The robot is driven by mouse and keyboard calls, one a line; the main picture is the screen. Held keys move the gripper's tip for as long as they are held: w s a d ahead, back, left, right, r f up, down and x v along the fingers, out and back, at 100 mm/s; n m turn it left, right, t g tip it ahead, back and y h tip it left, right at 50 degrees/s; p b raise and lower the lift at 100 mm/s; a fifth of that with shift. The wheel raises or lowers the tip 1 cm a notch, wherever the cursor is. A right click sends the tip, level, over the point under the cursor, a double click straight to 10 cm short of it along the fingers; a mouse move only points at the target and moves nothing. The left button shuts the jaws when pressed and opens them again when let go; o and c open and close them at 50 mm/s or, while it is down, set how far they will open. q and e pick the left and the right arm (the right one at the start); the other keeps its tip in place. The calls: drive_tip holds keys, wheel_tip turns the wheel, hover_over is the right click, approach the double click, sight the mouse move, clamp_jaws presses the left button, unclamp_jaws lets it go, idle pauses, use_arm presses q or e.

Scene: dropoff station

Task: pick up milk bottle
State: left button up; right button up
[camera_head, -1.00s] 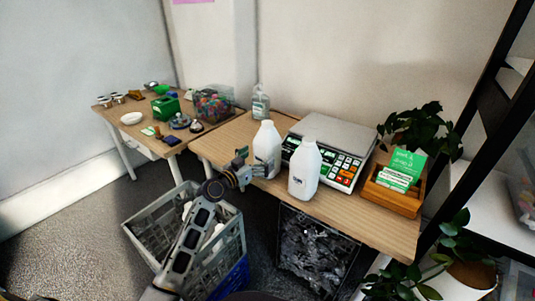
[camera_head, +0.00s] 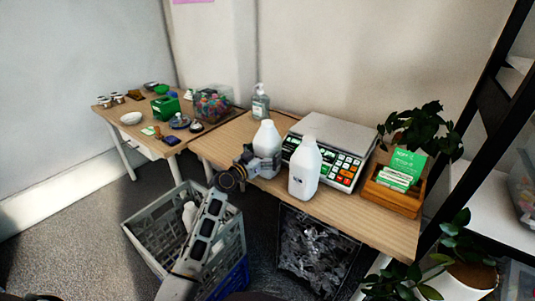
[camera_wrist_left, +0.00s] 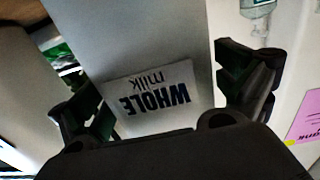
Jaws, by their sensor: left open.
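Two white milk bottles stand upright on the wooden table, a rear one (camera_head: 267,136) and a front one (camera_head: 305,172). My left gripper (camera_head: 264,167) is at the lower part of the rear bottle. In the left wrist view that bottle (camera_wrist_left: 150,45) fills the space between the two open fingers of the gripper (camera_wrist_left: 165,95), with its "WHOLE milk" label upside down. The fingers are on either side of it; whether they touch it I cannot tell. The gripper hides part of its lower body. My right gripper is not in view.
A scale (camera_head: 329,150) stands close behind the bottles. A pump bottle (camera_head: 260,103) is at the back, and a wooden card box (camera_head: 394,199) at the right. A grey crate (camera_head: 233,238) with a white bottle (camera_head: 189,215) inside is below my left arm.

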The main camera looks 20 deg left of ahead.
sight(264, 130)
use_arm(q)
drive_tip(key=shift+w+d, duration=0.15)
drive_tip(key=shift+w, duration=0.25)
drive_tip(key=shift+c, duration=0.3)
drive_tip(key=c, duration=0.9)
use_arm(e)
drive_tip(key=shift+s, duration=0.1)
use_arm(q)
drive_tip(key=shift+o, duration=0.2)
drive_tip(key=shift+r, duration=0.15)
wheel_tip(264, 130, up, 7)
drive_tip(key=shift+r+p, duration=0.1)
drive_tip(key=shift+p, duration=1.05)
drive_tip(key=shift+r+p, duration=0.3)
drive_tip(key=shift+r, duration=1)
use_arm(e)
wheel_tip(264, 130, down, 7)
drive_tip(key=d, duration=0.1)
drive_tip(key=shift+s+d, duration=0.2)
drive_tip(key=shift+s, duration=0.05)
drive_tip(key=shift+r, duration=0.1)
